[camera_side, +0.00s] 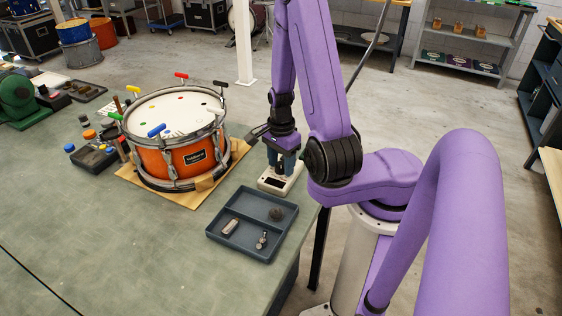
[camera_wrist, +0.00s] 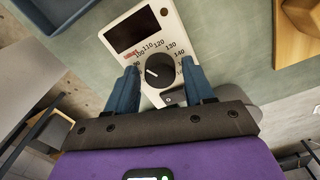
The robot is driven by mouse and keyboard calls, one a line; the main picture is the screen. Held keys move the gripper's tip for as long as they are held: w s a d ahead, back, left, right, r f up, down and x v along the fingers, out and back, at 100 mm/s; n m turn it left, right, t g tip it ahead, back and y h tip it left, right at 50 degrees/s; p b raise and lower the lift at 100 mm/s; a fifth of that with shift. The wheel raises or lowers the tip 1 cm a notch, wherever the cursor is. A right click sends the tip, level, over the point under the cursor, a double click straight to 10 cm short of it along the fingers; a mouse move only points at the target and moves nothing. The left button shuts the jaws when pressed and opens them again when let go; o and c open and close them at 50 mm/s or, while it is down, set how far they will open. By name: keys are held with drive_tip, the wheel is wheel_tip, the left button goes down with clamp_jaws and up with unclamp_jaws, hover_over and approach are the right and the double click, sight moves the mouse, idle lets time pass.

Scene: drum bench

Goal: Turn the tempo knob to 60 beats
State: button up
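The tempo knob (camera_wrist: 159,70) is a dark round knob on a cream metronome (camera_wrist: 172,32) with a dark display and a printed scale; 100 to 140 can be read, and lower numbers are hidden. A small white mark on the knob points toward the left side. My gripper (camera_wrist: 159,66) is open, with one blue finger on each side of the knob and gaps between. In the side view the metronome (camera_side: 268,183) lies near the bench edge, with my gripper (camera_side: 283,168) pointing down over it; the knob is hidden there.
An orange drum (camera_side: 180,158) on a wooden board (camera_side: 195,200) stands left of the metronome. A dark tray (camera_side: 240,247) with small metal parts lies in front of it. Coloured drum keys stick up around the drum rim. The front left bench is clear.

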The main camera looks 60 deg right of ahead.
drive_tip(key=c, duration=0.7)
drive_tip(key=shift+n, duration=0.3)
drive_tip(key=n, duration=2)
drive_tip(key=shift+n, duration=0.3)
